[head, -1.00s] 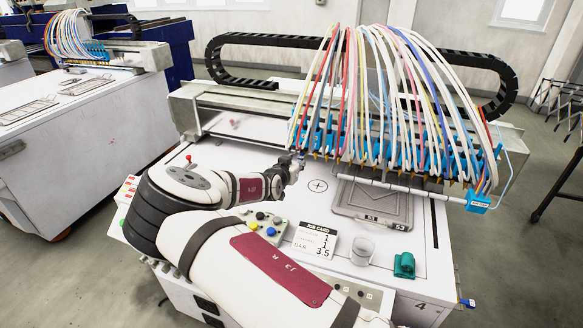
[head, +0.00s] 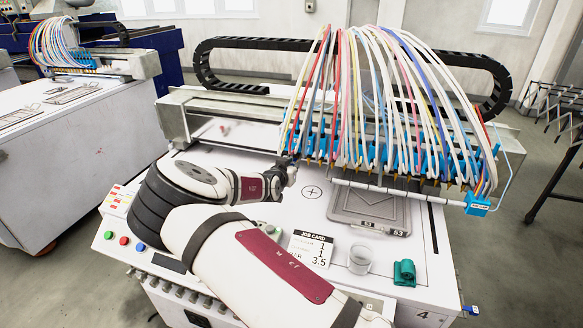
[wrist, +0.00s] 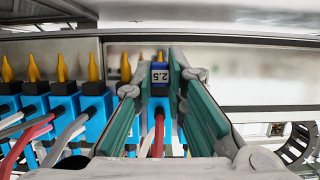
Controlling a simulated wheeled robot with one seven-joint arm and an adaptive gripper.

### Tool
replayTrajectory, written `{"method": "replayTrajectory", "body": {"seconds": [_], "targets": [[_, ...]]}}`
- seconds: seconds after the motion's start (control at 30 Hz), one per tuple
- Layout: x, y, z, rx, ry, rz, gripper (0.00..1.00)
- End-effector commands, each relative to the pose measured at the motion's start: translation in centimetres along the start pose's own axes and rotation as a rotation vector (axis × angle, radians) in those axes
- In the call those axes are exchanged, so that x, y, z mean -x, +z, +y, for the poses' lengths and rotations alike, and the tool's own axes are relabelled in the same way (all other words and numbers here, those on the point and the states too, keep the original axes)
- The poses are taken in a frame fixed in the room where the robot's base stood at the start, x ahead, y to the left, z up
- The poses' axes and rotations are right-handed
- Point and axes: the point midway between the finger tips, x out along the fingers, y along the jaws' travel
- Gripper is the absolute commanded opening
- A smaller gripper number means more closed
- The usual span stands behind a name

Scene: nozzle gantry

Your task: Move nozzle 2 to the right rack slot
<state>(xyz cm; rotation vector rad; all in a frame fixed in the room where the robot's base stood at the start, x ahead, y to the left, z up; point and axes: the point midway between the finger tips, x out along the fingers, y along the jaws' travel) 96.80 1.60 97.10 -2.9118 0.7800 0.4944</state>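A row of blue nozzles with yellow tips and coloured hoses (head: 400,158) hangs along the gantry. In the wrist view, a blue nozzle labelled 2.5 (wrist: 159,88), with a yellow tip and a red hose, stands between my fingers. My gripper (wrist: 156,82) is open around it, with a gap on the left finger's side; the right finger is very close to it. In the head view my gripper (head: 289,168) is at the left end of the row. No nozzle number 2 is readable, and I cannot pick out the right rack slot.
Neighbouring blue nozzles (wrist: 62,100) stand close on the left in the wrist view. A white bar with a blue end block (head: 478,204) runs before the row.

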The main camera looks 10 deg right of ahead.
Motion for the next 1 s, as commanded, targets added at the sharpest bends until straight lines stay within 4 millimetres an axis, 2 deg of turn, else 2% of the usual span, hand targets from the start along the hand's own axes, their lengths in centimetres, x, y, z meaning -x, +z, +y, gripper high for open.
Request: {"method": "replayTrajectory", "body": {"seconds": [1.0], "targets": [[0.5,-0.34,-0.04,0.0,-0.001,0.0,0.0]]}}
